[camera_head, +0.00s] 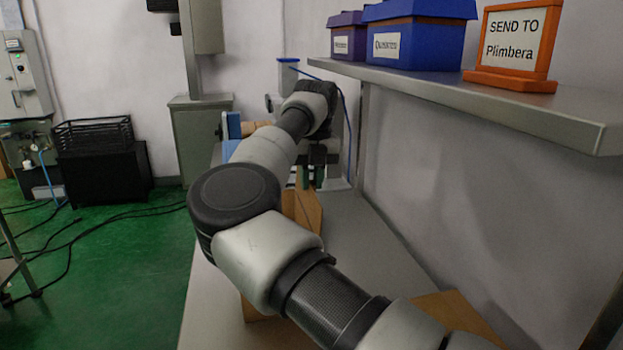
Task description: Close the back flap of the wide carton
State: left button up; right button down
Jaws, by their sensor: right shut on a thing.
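My right arm reaches in from the lower right and covers most of the brown carton on the grey bench. A slanted cardboard flap (305,210) shows beyond my arm, on the carton's far side. My right gripper (313,180) points down at the top of this flap and is shut on it; the contact itself is small and dark. Another piece of the carton (440,308) shows at the lower right, and a sliver of it (254,312) at the lower left of the arm. The carton's middle is hidden. My left gripper is not in view.
A machine with a blue part (234,125) stands at the bench's far end. Bare bench (365,240) shows right of the arm.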

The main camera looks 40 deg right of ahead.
aim_at(306, 202)
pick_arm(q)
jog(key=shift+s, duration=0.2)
pick_arm(e)
jog(key=shift+w+a+r, duration=0.1)
jog(key=shift+w+a+g+h+p, duration=0.25)
jog(key=shift+a+g+h+p, duration=0.15)
jog(key=shift+h, duration=0.5)
jog(key=shift+w+a+g+h+p, duration=0.25)
jog(key=shift+a+g+h, duration=0.15)
jog(key=shift+h, duration=0.2)
jog(key=shift+w+a+g+h+p, duration=0.3)
jog(key=shift+a+h, duration=0.2)
jog(key=shift+h, duration=0.1)
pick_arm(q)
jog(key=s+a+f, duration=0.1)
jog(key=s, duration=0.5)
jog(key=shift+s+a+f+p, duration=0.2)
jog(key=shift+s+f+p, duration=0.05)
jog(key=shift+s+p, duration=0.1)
pick_arm(e)
jog(key=shift+w+a+f+g+h, duration=0.15)
jog(key=shift+a+g+h, duration=0.15)
jog(key=shift+h, duration=0.15)
jog(key=shift+w+a+f+g+h, duration=0.15)
jog(key=shift+a+g+h, duration=0.1)
jog(key=shift+h, duration=0.2)
jog(key=c, duration=1.1)
grip_release()
